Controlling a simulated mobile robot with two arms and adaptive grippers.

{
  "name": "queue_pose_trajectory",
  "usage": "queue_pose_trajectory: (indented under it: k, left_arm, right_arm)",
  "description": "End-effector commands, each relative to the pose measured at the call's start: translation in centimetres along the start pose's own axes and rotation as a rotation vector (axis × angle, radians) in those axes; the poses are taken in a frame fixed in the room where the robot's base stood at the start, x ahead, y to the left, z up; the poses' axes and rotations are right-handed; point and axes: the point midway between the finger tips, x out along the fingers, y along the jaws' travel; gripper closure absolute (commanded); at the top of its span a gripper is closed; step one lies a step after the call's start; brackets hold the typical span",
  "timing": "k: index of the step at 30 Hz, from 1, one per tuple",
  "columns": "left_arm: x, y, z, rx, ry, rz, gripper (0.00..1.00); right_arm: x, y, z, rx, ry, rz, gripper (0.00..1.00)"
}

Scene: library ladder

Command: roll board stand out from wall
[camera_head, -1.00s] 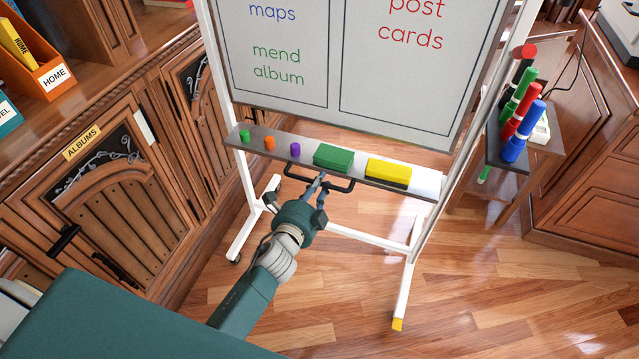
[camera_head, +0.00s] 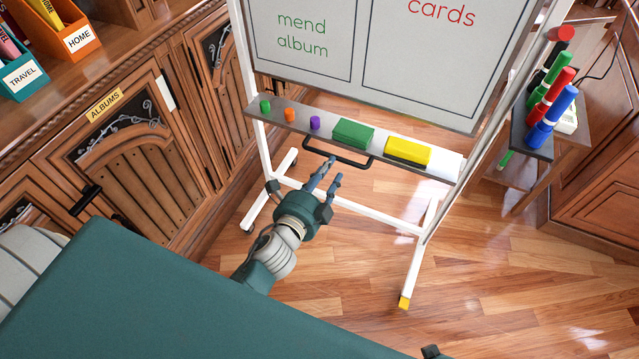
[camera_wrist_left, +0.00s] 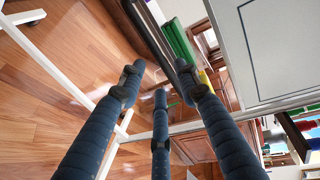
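The whiteboard stand (camera_head: 418,255) has a white frame on feet. Its written board (camera_head: 400,65) fills the upper middle of the head view. Below the board runs a tray (camera_head: 445,166) with a black bar handle (camera_head: 352,162) under its front edge. My left gripper (camera_head: 331,170) is just below and in front of the handle, fingers spread and empty. In the left wrist view, the left gripper (camera_wrist_left: 158,85) shows three parted fingers with nothing between them, close to the tray's underside. My right gripper is out of view.
The tray holds small coloured magnets, a green block (camera_head: 353,134) and a yellow block (camera_head: 407,151). A wooden cabinet (camera_head: 140,165) stands close at the left. A marker holder (camera_head: 530,139) is at the right. Wooden floor (camera_head: 350,290) in front is clear.

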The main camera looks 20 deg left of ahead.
Motion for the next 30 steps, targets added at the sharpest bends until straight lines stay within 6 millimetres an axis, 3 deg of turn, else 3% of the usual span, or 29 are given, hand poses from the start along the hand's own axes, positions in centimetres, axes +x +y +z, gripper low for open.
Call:
queue_pose_trajectory:
  k: [3, 10, 30]
  left_arm:
    - [-2.6, 0.2, 0.0, 0.0, -0.001, 0.003, 0.67]
    - [-5.5, 0.0, 0.0, -0.001, -0.001, 0.001, 0.67]
    - [-5.9, 0.4, 0.1, -0.013, -0.005, 0.009, 0.67]
  right_arm:
    - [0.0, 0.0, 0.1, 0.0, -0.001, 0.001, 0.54]
    - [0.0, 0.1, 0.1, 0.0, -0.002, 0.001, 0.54]
    - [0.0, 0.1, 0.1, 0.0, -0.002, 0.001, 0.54]
